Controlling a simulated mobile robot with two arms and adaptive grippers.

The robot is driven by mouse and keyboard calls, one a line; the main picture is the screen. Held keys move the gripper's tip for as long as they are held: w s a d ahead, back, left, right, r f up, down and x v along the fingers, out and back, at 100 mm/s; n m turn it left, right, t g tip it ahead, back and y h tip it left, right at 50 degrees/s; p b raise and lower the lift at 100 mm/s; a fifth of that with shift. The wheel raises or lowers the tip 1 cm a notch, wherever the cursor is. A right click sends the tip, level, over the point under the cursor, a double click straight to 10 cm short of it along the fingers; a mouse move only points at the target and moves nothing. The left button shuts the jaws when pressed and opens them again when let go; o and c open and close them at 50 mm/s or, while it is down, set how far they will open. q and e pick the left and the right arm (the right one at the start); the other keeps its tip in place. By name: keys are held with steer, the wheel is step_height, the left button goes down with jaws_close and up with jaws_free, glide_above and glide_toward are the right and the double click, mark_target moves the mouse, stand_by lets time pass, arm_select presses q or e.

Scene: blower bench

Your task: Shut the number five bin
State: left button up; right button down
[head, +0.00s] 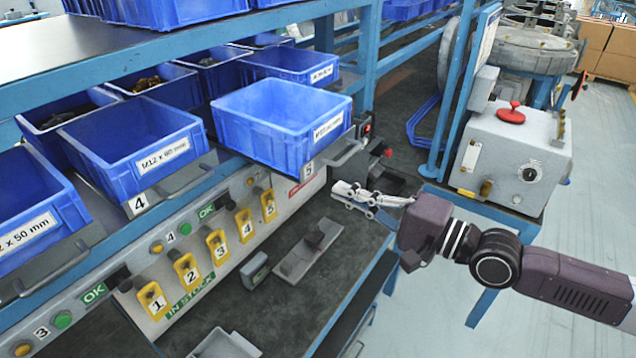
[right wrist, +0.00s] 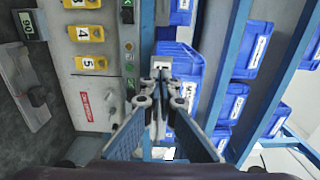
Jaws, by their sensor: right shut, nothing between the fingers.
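The number five bin (head: 262,130) is an empty-looking blue bin with a white front label, above a plate marked 5 (head: 307,170). It juts farther out than the bins behind it. My right gripper (head: 340,192) is shut and empty, just in front of and slightly below the bin's front right corner in the head view. In the right wrist view the shut fingertips (right wrist: 160,78) overlap the number plate, with the blue bin (right wrist: 180,58) behind. I cannot tell whether they touch. My left gripper is not in view.
The number four bin (head: 130,150) stands to the left. Below is a panel with yellow numbered tags (head: 216,245) and buttons, above a dark bench top (head: 330,275) holding a grey block fixture (head: 305,252). A grey machine box (head: 510,160) stands at right.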

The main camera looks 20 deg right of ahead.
steer(key=p+x, duration=0.1)
steer(key=x, duration=0.1)
steer(key=p+x, duration=0.1)
steer(key=x, duration=0.2)
steer(key=shift+r+p, duration=0.2)
steer(key=shift+p, duration=0.1)
steer(key=shift+w+a+f, duration=0.2)
steer(key=shift+w+a, duration=0.25)
steer(key=shift+w, duration=0.1)
steer(key=shift+w+a+r+p, duration=0.15)
steer(key=shift+w+a+p, duration=0.1)
steer(key=shift+w+p, duration=0.15)
steer(key=p, duration=0.1)
glide_toward(246, 152)
steer(key=shift+w+r, duration=0.1)
steer(key=shift+r, duration=0.35)
steer(key=x, duration=0.5)
steer(key=b+x, duration=0.1)
steer(key=x, duration=0.4)
steer(key=shift+w+a+f, duration=0.1)
steer(key=shift+f, duration=0.15)
steer(key=shift+r, duration=0.25)
